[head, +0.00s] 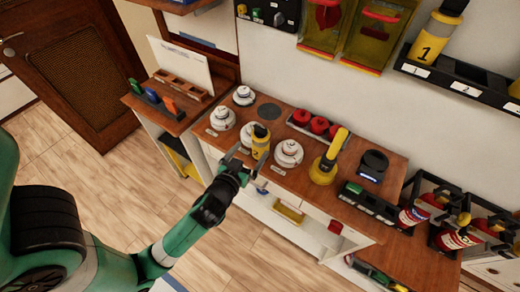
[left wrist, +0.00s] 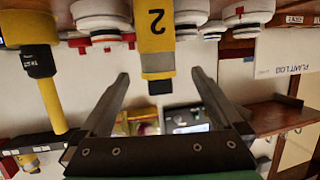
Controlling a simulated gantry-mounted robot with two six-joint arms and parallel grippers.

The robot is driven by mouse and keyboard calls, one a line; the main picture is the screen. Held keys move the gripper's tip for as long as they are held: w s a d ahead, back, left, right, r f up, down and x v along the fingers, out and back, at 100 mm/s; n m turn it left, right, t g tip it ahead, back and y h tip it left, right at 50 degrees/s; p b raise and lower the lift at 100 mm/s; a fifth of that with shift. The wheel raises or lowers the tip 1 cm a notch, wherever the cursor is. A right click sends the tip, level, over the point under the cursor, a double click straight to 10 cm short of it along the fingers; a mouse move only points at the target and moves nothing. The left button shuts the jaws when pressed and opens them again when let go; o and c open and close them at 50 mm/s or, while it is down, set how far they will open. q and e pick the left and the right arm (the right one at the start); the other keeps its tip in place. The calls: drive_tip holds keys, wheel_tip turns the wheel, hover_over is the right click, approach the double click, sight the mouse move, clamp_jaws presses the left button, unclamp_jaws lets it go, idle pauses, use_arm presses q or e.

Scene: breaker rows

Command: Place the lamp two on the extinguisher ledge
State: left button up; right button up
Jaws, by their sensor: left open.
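Lamp two (head: 261,139), a yellow lamp with a black 2, stands on the wooden counter among white round detectors. My left gripper (head: 247,161) is open at the counter's front edge, just before the lamp. In the left wrist view, lamp two (left wrist: 156,45) shows upside down between the open fingers (left wrist: 160,75), with a gap on each side; whether its body is inside the jaws or just beyond them I cannot tell. Red fire extinguishers (head: 455,240) stand in black frames on a lower wooden ledge (head: 413,261) at right. My right gripper is out of view.
A white detector (head: 288,153) is close on lamp two's right. A numbered black wall rack (head: 462,82) holds lamp one (head: 437,35). The ledge's front left part looks clear.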

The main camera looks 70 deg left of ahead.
sight(256, 143)
use_arm(q)
drive_tip(key=x, duration=0.5)
drive_tip(key=shift+w+a+p, duration=0.15)
drive_tip(key=shift+a+p, duration=0.15)
drive_tip(key=shift+p, duration=0.05)
drive_tip(key=shift+d+f+x, duration=0.1)
drive_tip(key=shift+x, duration=1.4)
drive_tip(key=shift+d+f+x, duration=0.1)
drive_tip(key=shift+f+x, duration=0.05)
drive_tip(key=shift+x, duration=1.35)
drive_tip(key=shift+w, duration=0.1)
drive_tip(key=shift+c, duration=0.2)
clamp_jaws()
